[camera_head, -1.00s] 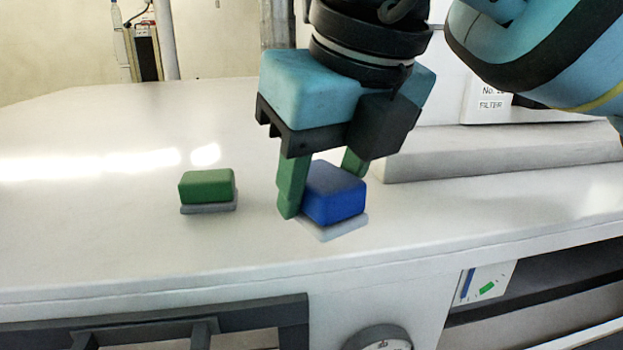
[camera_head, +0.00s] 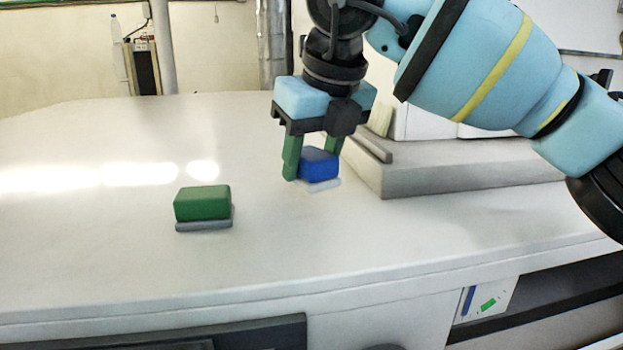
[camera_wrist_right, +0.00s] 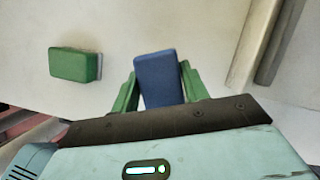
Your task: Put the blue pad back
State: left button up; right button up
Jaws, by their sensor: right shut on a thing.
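The blue pad (camera_head: 320,164) is a small block with a pale grey base, in the middle of the head view. My right gripper (camera_head: 312,165) is shut on it, with one green finger at each side. In the right wrist view the blue pad (camera_wrist_right: 158,80) shows between the two green fingers of the gripper (camera_wrist_right: 159,92), slightly tilted. Whether its base touches the white surface, I cannot tell. My left gripper does not show.
A green pad (camera_head: 202,203) with a grey base rests on the white worktop (camera_head: 110,250), to the left and nearer. It also shows in the right wrist view (camera_wrist_right: 72,65). A raised grey ledge (camera_head: 440,170) stands just right of the blue pad.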

jog(key=shift+w, duration=0.25)
jog(key=shift+w+f, duration=0.15)
jog(key=shift+f, duration=1.65)
jog(key=shift+f, duration=0.15)
jog(key=o, duration=0.9)
jog(key=v, duration=1.2)
